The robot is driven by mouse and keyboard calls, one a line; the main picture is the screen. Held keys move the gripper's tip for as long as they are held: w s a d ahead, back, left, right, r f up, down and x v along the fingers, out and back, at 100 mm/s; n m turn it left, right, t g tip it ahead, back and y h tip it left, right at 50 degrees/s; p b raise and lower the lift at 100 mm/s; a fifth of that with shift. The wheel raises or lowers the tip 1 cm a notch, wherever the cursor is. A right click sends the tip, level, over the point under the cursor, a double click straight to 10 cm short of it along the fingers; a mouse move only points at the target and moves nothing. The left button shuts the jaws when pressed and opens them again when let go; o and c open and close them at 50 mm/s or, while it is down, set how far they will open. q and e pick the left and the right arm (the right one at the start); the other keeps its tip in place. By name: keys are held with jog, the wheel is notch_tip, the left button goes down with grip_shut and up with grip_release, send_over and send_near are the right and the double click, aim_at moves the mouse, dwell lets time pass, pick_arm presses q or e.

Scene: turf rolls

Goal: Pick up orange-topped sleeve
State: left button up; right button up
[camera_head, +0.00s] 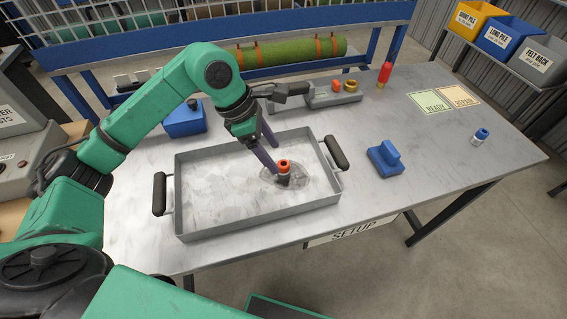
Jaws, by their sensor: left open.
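The orange-topped sleeve (284,166) stands in the right part of a grey metal tray (262,218) with black side handles. Its top is an orange ring with a dark hole. Its lower part is dark and sits over a greyish, shiny patch on the tray floor. My left gripper (274,158) reaches down from above with its two dark fingers apart. One fingertip is close to the sleeve's left side; the other is behind it. I cannot tell whether either finger touches it. My right gripper is not in view.
A grey holder (350,98) with orange and brass rings and a red bottle (384,74) are behind. A blue box (185,122) is back left. The table's front right is clear.

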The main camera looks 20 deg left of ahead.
aim_at(283, 163)
pick_arm(q)
jog(key=x, duration=0.2)
jog(key=p+x, duration=0.1)
jog(key=x, duration=0.1)
jog(key=p+x, duration=0.1)
jog(key=x, duration=0.1)
jog(key=shift+w+d+f, duration=0.15)
jog(key=shift+w+f, duration=0.05)
jog(key=shift+w, duration=0.25)
jog(key=shift+f, duration=0.2)
jog(key=shift+c, duration=1.3)
grip_shut()
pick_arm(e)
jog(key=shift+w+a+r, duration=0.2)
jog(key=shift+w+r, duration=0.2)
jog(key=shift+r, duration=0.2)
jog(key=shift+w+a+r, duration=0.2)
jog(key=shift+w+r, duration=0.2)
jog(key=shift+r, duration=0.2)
